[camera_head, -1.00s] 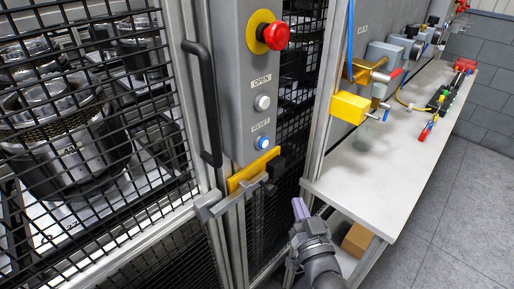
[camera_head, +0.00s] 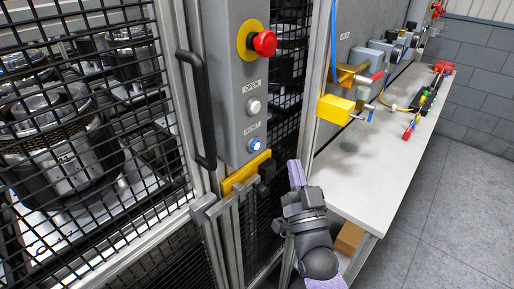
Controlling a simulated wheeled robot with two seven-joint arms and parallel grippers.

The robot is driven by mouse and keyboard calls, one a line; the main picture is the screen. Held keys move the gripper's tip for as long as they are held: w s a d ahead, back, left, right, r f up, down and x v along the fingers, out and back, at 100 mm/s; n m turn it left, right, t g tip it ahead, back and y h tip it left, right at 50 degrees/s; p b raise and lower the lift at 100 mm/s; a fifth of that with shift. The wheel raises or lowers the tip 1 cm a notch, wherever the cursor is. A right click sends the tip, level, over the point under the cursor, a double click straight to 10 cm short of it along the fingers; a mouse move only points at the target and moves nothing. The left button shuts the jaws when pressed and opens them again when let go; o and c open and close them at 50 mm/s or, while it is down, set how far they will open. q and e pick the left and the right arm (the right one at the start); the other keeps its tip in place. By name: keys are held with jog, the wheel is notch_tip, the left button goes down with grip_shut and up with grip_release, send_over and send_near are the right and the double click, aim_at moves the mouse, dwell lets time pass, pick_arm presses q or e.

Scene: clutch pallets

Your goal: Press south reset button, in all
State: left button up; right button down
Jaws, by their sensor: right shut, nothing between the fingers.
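The reset button (camera_head: 255,144) is a blue, lit round button under a RESET label, low on a grey control panel (camera_head: 226,100). Above it on the panel are a white OPEN button (camera_head: 254,107) and a red emergency stop (camera_head: 264,43) on a yellow ring. My right gripper (camera_head: 294,163) is below and to the right of the reset button, apart from it. Its lilac fingers are shut together with nothing between them and point up. My left gripper does not show.
A black door handle (camera_head: 197,110) and mesh fence (camera_head: 75,150) stand left of the panel. A yellow latch plate (camera_head: 246,174) sits just below the reset button. A pale bench (camera_head: 385,150) with a yellow block (camera_head: 336,109) and tools is at right. Grey floor lies beyond.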

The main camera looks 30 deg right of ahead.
aim_at(255, 145)
jog(key=w+a+b, duration=0.1)
jog(key=w+a, duration=0.1)
jog(key=w, duration=0.4)
jog(key=shift+a+b, duration=0.25)
jog(key=shift+b, duration=0.15)
jog(key=shift+s, duration=0.1)
dwell(0.9)
dwell(0.6)
jog(key=shift+w+a, duration=0.15)
jog(key=shift+w, duration=0.25)
jog(key=shift+w, duration=0.15)
